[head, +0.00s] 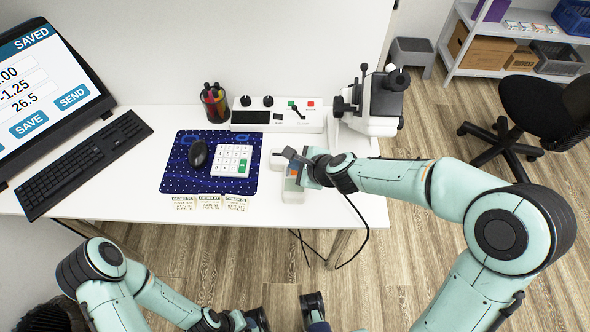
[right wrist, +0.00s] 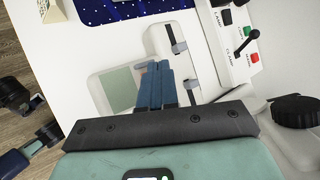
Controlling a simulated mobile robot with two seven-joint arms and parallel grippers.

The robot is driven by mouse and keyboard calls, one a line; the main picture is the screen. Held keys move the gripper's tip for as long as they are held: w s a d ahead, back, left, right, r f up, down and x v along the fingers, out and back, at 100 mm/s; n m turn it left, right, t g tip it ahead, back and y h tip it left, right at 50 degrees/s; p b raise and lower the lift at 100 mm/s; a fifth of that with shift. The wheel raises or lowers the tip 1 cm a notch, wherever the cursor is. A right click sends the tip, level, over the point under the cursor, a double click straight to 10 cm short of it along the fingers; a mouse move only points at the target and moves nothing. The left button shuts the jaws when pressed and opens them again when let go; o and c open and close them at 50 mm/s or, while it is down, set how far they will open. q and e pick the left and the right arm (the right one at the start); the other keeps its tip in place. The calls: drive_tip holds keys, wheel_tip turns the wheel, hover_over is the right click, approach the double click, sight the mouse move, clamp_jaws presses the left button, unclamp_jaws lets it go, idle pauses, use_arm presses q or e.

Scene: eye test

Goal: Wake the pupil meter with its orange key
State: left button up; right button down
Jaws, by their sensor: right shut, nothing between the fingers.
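The pupil meter (head: 293,196) is a white device with a pale green pane, at the table's front right. It also shows in the right wrist view (right wrist: 118,92). My left gripper (head: 286,309) is at the bottom edge, fingers apart, below the table front.
A control box (head: 313,122) with a lever stands behind the meter, beside a white optical instrument (head: 384,105). Left are a blue mat (head: 179,178), a white keypad (head: 232,155), a mouse (head: 199,153) and a pen cup (head: 214,104). A cable (head: 362,240) hangs off the front edge.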

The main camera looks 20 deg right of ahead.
idle(0.8)
drive_tip(key=shift+f+b, duration=0.45)
drive_tip(key=shift+f+b, duration=0.45)
drive_tip(key=shift+b, duration=0.05)
idle(0.6)
idle(0.3)
drive_tip(key=shift+r+p, duration=0.9)
drive_tip(key=shift+p, duration=0.05)
wheel_tip(320, 180, up, 5)
drive_tip(key=p, duration=0.5)
drive_tip(key=shift+r, duration=0.1)
